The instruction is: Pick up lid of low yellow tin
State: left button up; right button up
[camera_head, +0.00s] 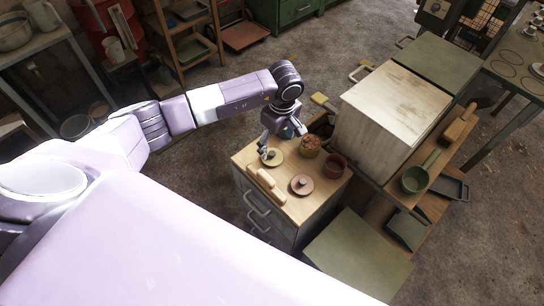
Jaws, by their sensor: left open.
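A round yellow lid (272,158) with a knob is at the back left of a small wooden-topped cabinet. I cannot tell whether a low tin is under it. My left gripper (267,148) is open, pointing down at this lid, with its fingers close around or just above the knob. The gripper hides part of the lid, and contact is too small to tell. A yellowish tin (310,151) with reddish-brown contents stands to the right of the lid. My right gripper is out of view.
The cabinet top (318,198) also holds a dark red open pot (334,168), a reddish lid with a knob (302,185) and a wooden rolling-pin-like piece (266,187). A large pale box (392,112) stands close on the right. A green pan (415,179) lies beyond it.

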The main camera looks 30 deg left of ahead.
aim_at(272, 153)
pick_arm(q)
jog(key=shift+a+f+y, duration=0.2)
jog(key=shift+a+y, duration=0.1)
jog(key=shift+a, duration=0.2)
jog(key=f, duration=0.2)
jog(key=f+p, duration=0.1)
jog(key=f, duration=0.4)
jog(key=shift+w+a+f, duration=0.1)
jog(key=shift+a, duration=0.3)
jog(key=shift+c, duration=0.6)
jog(key=c, duration=0.8)
